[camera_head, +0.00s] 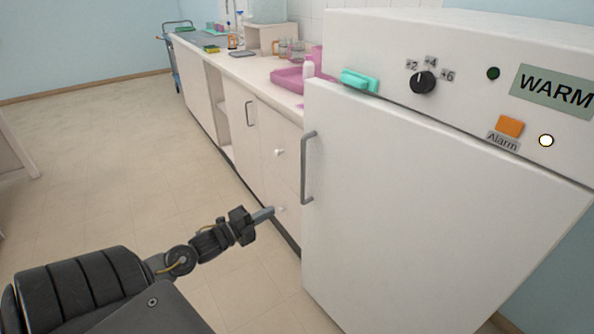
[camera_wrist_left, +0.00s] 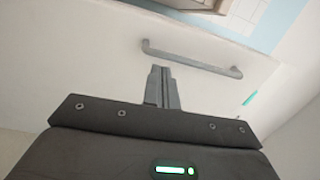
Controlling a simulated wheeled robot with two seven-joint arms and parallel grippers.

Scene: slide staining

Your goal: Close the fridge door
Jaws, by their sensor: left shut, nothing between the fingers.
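The white fridge door (camera_head: 400,190) fills the right of the head view, below the control panel. Its top edge stands a little forward of the panel; I cannot tell exactly how wide any gap is. A grey bar handle (camera_head: 308,168) runs upright near the door's left edge. My left gripper (camera_head: 270,212) is shut and empty, left of and lower than the handle, seemingly apart from the door. In the left wrist view its closed fingers (camera_wrist_left: 162,72) point toward the pale door, with the handle (camera_wrist_left: 190,60) just beyond them. My right gripper is not in view.
A turquoise piece (camera_head: 360,81) shows at the door's top edge. A long counter (camera_head: 245,70) with a pink tray (camera_head: 287,80) and glassware runs back beside the fridge. A trolley (camera_head: 172,55) stands at the far end. The floor (camera_head: 120,160) left of the counter is clear.

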